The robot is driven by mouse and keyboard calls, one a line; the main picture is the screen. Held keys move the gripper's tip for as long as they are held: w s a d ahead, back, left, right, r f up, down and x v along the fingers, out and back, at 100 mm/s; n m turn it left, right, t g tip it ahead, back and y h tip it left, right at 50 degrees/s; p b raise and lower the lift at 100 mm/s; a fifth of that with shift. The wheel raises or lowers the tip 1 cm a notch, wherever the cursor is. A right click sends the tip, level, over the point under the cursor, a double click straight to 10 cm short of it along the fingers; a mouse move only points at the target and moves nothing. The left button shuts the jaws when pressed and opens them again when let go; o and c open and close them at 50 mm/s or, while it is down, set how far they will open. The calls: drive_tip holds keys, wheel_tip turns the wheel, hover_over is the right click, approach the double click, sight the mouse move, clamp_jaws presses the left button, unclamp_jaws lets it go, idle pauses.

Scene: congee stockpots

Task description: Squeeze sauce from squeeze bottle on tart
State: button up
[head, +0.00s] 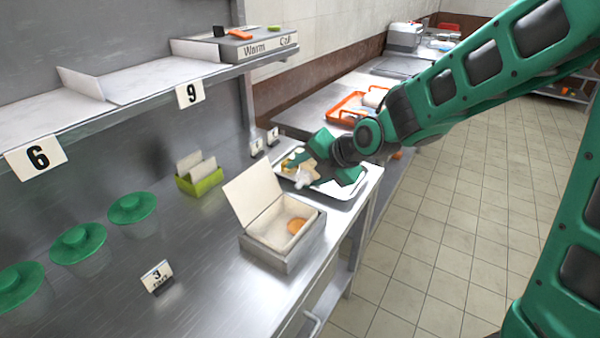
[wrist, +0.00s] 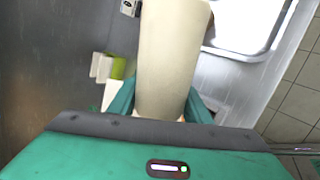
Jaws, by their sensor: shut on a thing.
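My gripper (head: 326,166) is shut on a cream squeeze bottle (head: 308,169), held over the white tray (head: 345,188) at the counter's right end. In the wrist view the bottle (wrist: 168,55) fills the middle between the green fingers (wrist: 160,108). Its far end is cut off by the picture's top edge. A small round orange-brown item (head: 296,225), which may be the tart, sits in an open cream box (head: 270,222), nearer the camera than my gripper and apart from it. A small yellow item (head: 288,163) shows at the tray's left, partly hidden by my gripper.
A green holder with cards (head: 203,182) and several green-lidded pots (head: 132,208) stand on the steel counter. A sign marked 3 (head: 157,276) stands at the front. A shelf (head: 150,82) overhangs the back. An orange tray (head: 350,108) lies on the farther counter.

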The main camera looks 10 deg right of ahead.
drive_tip(key=s+a+r+m+g+y, duration=0.3)
drive_tip(key=r+m+g+y, duration=0.1)
drive_tip(key=r, duration=0.5)
drive_tip(key=s+a+r+m+g+y, duration=0.3)
drive_tip(key=s+r+m+g+y, duration=0.1)
drive_tip(key=r+y, duration=0.4)
drive_tip(key=shift+s+r+m+g, duration=0.15)
drive_tip(key=shift+r+m+g, duration=0.55)
drive_tip(key=shift+r+m, duration=0.25)
drive_tip(key=shift+f, duration=0.1)
